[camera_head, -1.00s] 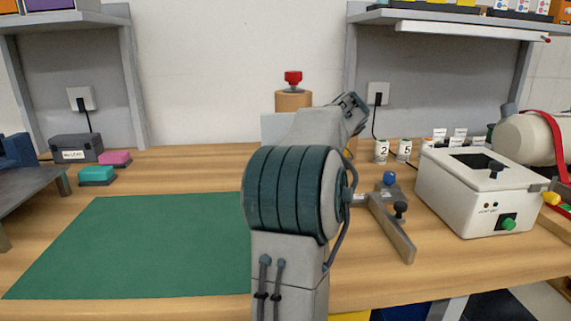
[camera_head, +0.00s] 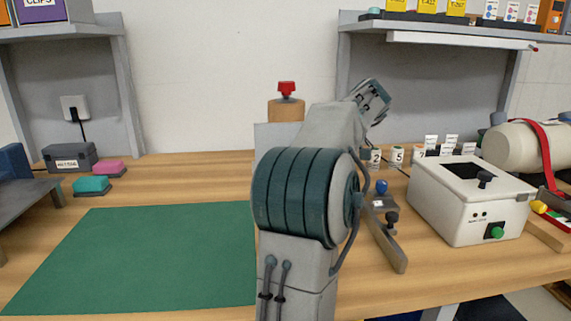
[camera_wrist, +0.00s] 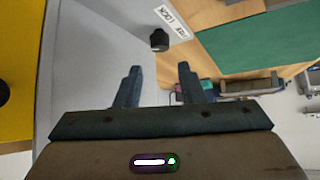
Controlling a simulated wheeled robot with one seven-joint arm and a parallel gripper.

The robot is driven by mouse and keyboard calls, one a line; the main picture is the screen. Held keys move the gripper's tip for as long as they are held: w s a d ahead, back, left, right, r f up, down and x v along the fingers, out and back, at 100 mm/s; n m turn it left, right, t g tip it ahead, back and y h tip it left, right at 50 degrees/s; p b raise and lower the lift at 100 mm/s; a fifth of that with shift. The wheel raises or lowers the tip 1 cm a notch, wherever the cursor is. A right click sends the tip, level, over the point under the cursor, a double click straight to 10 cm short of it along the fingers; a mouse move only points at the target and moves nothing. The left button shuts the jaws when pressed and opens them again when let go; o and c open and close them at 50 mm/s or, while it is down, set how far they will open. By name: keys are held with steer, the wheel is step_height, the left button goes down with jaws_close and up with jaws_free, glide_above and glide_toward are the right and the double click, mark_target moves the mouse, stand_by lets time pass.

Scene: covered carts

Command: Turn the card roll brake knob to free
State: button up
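A black knob (camera_wrist: 159,40) stands on a grey surface in the wrist view, beside a white label (camera_wrist: 172,22) whose legible word is LOCK. My gripper (camera_wrist: 160,75) is open and empty; its two fingers point toward the knob, which appears between and beyond their tips. The knob is not gripped. In the head view, a brown card roll (camera_head: 286,110) with a red knob (camera_head: 286,89) on top stands at the back behind a grey panel (camera_head: 270,136). My arm hides my gripper and the space around it there.
A green mat (camera_head: 140,255) lies left of my arm. A white box with a green button (camera_head: 465,205) stands at right, beside a grey lever fixture with a blue knob (camera_head: 381,187). A yellow panel (camera_wrist: 18,50) fills the wrist view's left edge. Shelves stand at both sides.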

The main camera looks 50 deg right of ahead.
steer(key=p+v, duration=0.1)
steer(key=v, duration=0.5)
